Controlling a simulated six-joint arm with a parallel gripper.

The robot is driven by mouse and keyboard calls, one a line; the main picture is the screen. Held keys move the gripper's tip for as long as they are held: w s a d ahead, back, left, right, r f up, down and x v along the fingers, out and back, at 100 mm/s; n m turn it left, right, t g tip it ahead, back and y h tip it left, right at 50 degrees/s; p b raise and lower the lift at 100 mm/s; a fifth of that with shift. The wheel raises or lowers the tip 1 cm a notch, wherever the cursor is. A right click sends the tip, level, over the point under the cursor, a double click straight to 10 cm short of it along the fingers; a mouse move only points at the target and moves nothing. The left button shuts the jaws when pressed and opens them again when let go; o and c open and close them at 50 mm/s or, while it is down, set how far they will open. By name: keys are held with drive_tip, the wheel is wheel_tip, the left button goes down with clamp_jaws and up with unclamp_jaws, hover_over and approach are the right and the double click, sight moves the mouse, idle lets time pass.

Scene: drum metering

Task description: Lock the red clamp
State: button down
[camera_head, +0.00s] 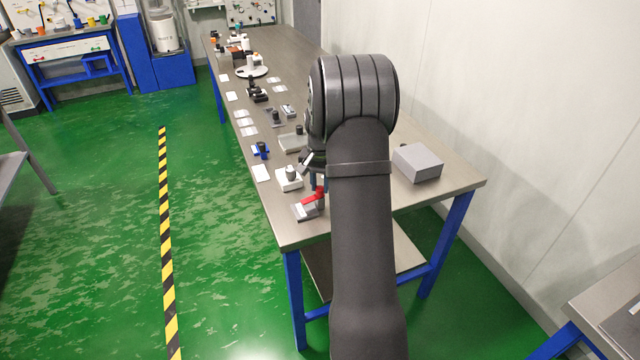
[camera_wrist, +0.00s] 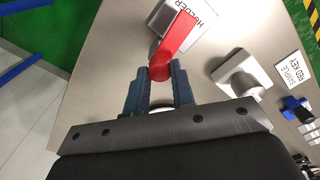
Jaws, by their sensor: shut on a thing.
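The red clamp's handle (camera_wrist: 178,42) is a red lever on a grey block with a white label plate (camera_wrist: 202,18) in the wrist view. In the head view the red handle (camera_head: 314,195) shows at the near end of the table, above its grey base (camera_head: 304,212). My gripper (camera_wrist: 160,74) is shut on the rounded end of the red handle, its two blue-grey fingers on either side of it. In the head view the fingertips are partly hidden behind my arm. The lever runs at a slant across the block.
A white block with a dark knob (camera_head: 289,179) stands just beyond the clamp; it also shows in the wrist view (camera_wrist: 242,76). A grey box (camera_head: 417,163) sits to the right. Several small items and cards line the table's left edge. The near table corner is bare.

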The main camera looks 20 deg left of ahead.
drive_tip(key=shift+m, duration=0.9)
drive_tip(key=c, duration=1.2)
unclamp_jaws()
drive_tip(key=shift+r, duration=0.15)
wheel_tip(320, 180, up, 17)
wheel_tip(320, 180, down, 17)
drive_tip(key=shift+f, duration=0.15)
